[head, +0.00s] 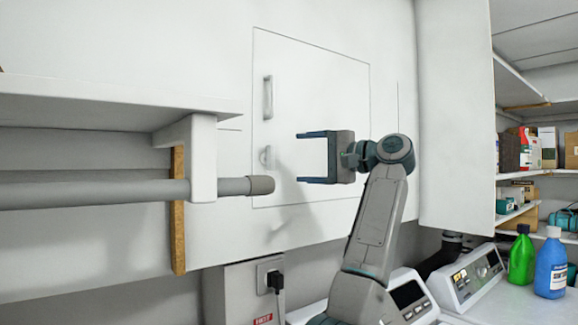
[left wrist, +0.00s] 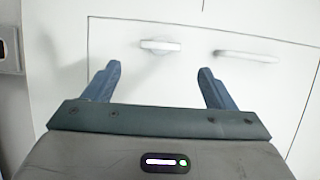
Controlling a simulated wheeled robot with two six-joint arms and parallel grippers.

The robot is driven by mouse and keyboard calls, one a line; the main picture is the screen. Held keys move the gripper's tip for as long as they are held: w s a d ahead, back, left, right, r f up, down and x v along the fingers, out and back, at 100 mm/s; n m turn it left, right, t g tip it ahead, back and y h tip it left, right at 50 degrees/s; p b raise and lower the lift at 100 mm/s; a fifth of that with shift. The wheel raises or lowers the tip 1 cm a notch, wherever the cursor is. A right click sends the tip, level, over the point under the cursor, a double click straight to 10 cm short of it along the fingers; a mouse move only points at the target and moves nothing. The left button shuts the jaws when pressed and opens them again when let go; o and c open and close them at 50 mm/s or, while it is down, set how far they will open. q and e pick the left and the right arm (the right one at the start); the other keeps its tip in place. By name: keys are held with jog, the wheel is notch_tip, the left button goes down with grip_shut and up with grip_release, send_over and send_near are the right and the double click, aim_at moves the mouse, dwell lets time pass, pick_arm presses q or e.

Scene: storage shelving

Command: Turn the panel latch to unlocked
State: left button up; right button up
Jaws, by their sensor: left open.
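A white wall panel (head: 320,90) is shut flush in the white wall, with a thin outline around it. The small panel latch (head: 265,157) sits low on its left side, below a longer grey bar handle (head: 267,97). In the left wrist view the latch (left wrist: 160,46) lies ahead, roughly between the fingertips and beyond them, lengthwise in line with the handle (left wrist: 245,56). My left gripper (head: 300,157) is open and empty, its fingers pointing left, to the right of the latch in the head view and apart from it. My right gripper is out of view.
A white shelf (head: 100,100) and a grey rail (head: 110,193) jut in at the left, the rail's end close to the latch in the picture.

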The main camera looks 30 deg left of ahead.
pick_arm(q)
jog(key=shift+d, duration=1.35)
